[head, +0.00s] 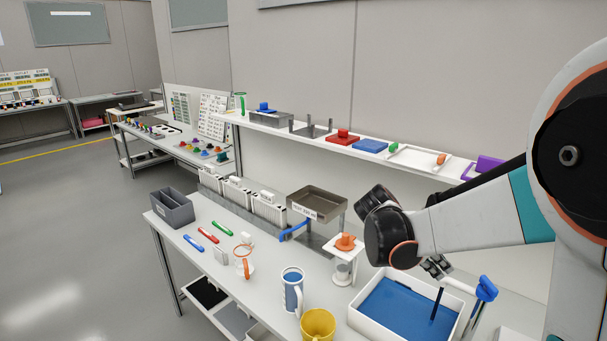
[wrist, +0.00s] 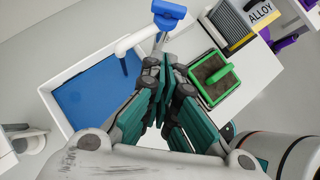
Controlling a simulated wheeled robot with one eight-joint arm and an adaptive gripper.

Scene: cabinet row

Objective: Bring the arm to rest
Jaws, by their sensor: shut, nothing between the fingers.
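My gripper (head: 436,266) hangs at the end of my arm over the right part of the bench, above the rear right edge of a white tray with a blue floor (head: 393,302). In the wrist view my gripper (wrist: 168,72) has its dark green fingers together with nothing between them. The blue-floored tray (wrist: 98,92) lies to the left of the fingers there. A blue-headed tap or handle (wrist: 168,14) is just beyond the fingertips. A green-rimmed container with dark contents (wrist: 215,78) is to their right.
A yellow mug (head: 318,325) and a blue-and-white mug (head: 292,290) stand left of the tray. An orange-topped stand (head: 345,245) and a metal tray on a stand (head: 316,203) are behind. A shelf (head: 300,131) with several items runs along the wall. Open floor lies left.

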